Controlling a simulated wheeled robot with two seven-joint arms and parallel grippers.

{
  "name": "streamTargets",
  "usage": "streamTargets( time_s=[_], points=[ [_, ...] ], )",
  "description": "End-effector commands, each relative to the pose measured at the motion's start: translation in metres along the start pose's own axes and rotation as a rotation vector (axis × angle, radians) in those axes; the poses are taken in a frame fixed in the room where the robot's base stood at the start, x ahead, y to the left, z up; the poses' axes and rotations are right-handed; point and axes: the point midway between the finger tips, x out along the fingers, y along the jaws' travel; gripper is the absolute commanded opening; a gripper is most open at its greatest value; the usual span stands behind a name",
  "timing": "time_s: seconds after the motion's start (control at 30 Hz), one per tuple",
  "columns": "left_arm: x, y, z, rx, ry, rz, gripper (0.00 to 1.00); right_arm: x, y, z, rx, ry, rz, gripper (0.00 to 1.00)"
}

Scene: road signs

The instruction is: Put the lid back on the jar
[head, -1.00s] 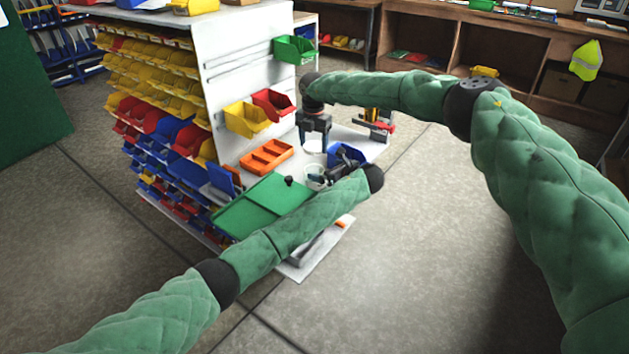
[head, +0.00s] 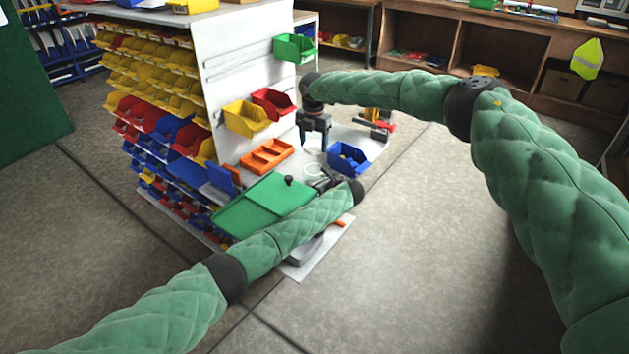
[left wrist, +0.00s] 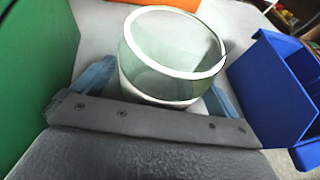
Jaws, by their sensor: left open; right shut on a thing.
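The jar (head: 314,170) stands on the white bench top, its pale round rim showing beyond my left gripper in the head view. In the left wrist view the clear jar (left wrist: 172,80) has a white rim, and I can see through its glass. My left gripper (head: 325,178) is open, with one finger on each side of the jar; whether they touch it is unclear. My right gripper (head: 314,146) points down above and behind the jar. It is shut on what seems to be the pale lid, barely distinguishable against the white bench.
A blue bin (head: 348,157) stands close to the right of the jar. A green panel (head: 262,206) with a black knob lies at its left. An orange tray (head: 266,156) and wall-hung yellow and red bins are behind. Open floor lies to the right.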

Motion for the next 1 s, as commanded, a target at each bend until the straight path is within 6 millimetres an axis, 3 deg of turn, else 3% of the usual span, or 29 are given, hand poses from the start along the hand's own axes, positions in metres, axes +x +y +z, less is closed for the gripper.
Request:
streamTargets(
  time_s=[0.4, 0.77, 1.0],
  points=[
    [0.006, 0.000, 0.000, 0.000, 0.000, 0.000, 0.98, 0.000, 0.000, 0.000, 0.000, 0.000, 0.000, 0.44],
    [0.006, 0.000, 0.000, 0.000, 0.000, 0.000, 0.32, 0.000, 0.000, 0.000, 0.000, 0.000, 0.000, 0.44],
    [0.006, 0.000, 0.000, 0.000, 0.000, 0.000, 0.32, 0.014, 0.000, 0.000, 0.000, 0.001, -0.001, 0.44]
  ],
)
